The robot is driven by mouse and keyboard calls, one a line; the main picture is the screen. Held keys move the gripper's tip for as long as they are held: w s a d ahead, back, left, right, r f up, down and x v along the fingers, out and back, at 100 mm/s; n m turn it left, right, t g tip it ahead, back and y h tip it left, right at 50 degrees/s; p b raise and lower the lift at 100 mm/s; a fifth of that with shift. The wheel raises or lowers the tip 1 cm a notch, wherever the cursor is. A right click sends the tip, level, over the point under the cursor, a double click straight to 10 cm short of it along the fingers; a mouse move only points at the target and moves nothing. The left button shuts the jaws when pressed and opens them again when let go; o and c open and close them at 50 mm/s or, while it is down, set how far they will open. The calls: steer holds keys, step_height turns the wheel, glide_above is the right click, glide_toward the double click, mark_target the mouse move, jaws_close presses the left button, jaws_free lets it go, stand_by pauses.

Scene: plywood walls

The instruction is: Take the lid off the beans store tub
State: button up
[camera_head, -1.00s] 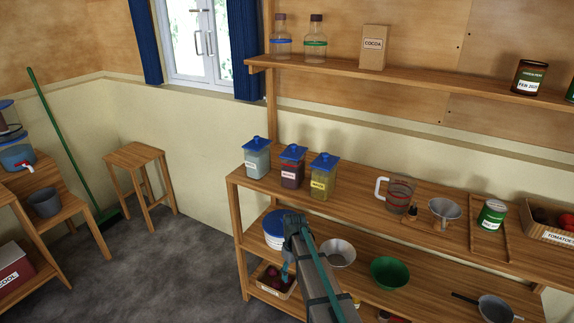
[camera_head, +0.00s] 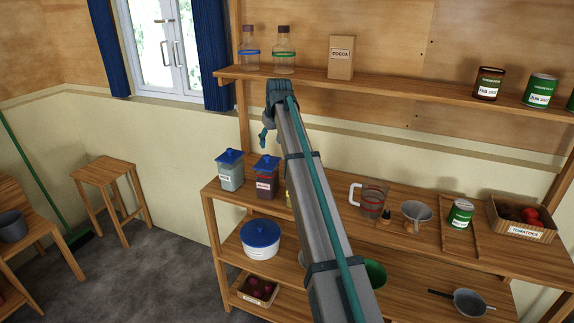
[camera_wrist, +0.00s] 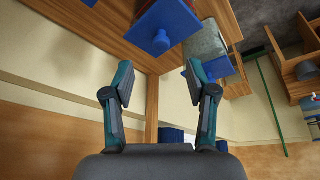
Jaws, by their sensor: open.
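Storage tubs with blue lids stand on the middle shelf; their labels are too small to read. The tub with dark red contents (camera_head: 265,178) stands beside a pale one (camera_head: 229,172); both lids are on. A yellow tub (camera_head: 289,198) is mostly hidden behind my arm. My gripper (camera_head: 264,140) is above the dark red tub, apart from it. In the wrist view my gripper (camera_wrist: 159,68) is open and empty, with a knobbed blue lid (camera_wrist: 166,22) beyond its fingertips. The pale tub (camera_wrist: 206,42) is right of that lid.
The upper shelf (camera_head: 390,90) with bottles, a cocoa box (camera_head: 341,57) and cans is behind my gripper. A measuring jug (camera_head: 373,198) and funnel (camera_head: 416,212) stand right of my arm. A white tub with a blue lid (camera_head: 260,233) is on the shelf below.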

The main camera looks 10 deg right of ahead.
steer(key=p, duration=0.2)
glide_above(267, 156)
steer(key=s, duration=0.2)
step_height(267, 156, down, 4)
steer(key=shift+w+d+r, duration=0.1)
steer(key=shift+w+d, duration=0.05)
steer(key=shift+p+x, duration=1.05)
steer(key=shift+x, duration=1.75)
steer(key=c, duration=1)
